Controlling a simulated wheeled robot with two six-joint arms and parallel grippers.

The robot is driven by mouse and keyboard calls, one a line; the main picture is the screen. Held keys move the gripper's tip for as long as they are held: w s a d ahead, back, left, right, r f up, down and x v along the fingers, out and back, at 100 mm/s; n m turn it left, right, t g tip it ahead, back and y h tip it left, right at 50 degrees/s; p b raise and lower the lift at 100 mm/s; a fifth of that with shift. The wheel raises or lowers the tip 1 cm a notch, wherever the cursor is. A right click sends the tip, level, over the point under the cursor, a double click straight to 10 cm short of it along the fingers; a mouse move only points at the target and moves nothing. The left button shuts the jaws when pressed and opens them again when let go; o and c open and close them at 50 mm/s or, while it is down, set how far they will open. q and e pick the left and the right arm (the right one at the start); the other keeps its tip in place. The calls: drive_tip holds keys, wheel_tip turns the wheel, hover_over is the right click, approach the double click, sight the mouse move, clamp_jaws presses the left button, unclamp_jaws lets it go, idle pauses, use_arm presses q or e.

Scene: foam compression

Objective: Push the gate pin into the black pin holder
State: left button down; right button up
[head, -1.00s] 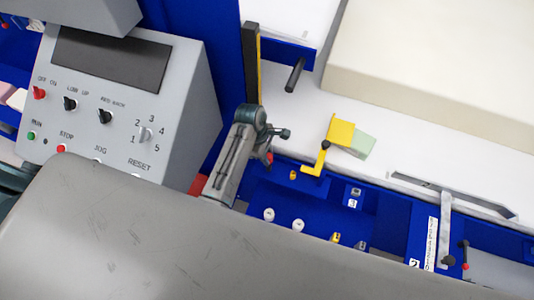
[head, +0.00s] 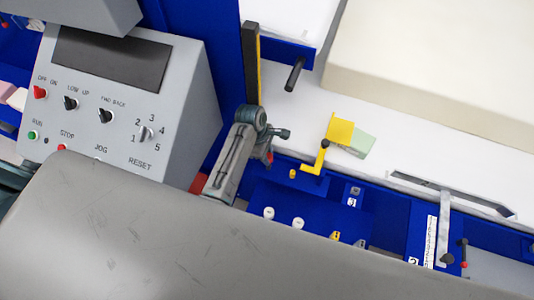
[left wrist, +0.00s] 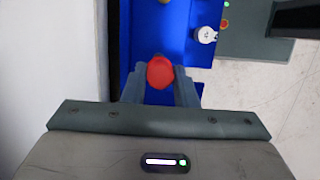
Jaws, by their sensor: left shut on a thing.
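My left gripper (head: 270,146) is at the middle of the head view, beside the foot of an upright black bar with a yellow edge (head: 251,62). In the left wrist view its fingers (left wrist: 160,85) are shut on a round red knob (left wrist: 160,72), which looks like the head of the gate pin. Only a little red shows at the gripper in the head view, and the pin's shaft is hidden. I cannot tell for certain which part is the black pin holder; a short black cylinder (head: 293,75) sticks out to the right of the bar. My right gripper is not seen.
A grey control panel (head: 120,130) stands at the left. A yellow bracket (head: 340,131) with a pale green block (head: 361,144) is right of the gripper. A blue bed (head: 320,205) with white knobs lies below. A large cream block (head: 440,70) fills the upper right.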

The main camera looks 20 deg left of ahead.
sight(269, 156)
use_arm(q)
drive_tip(key=shift+a+x, duration=0.15)
drive_tip(key=shift+x, duration=0.55)
drive_tip(key=shift+a+x, duration=0.2)
drive_tip(key=shift+x, duration=0.5)
drive_tip(key=c, duration=1.1)
unclamp_jaws()
drive_tip(key=shift+f, duration=0.1)
drive_tip(key=shift+d+v, duration=0.25)
drive_tip(key=shift+v, duration=0.75)
drive_tip(key=shift+d+v, duration=0.25)
drive_tip(key=shift+v, duration=0.7)
drive_tip(key=shift+d+v, duration=0.2)
drive_tip(key=shift+v, duration=0.8)
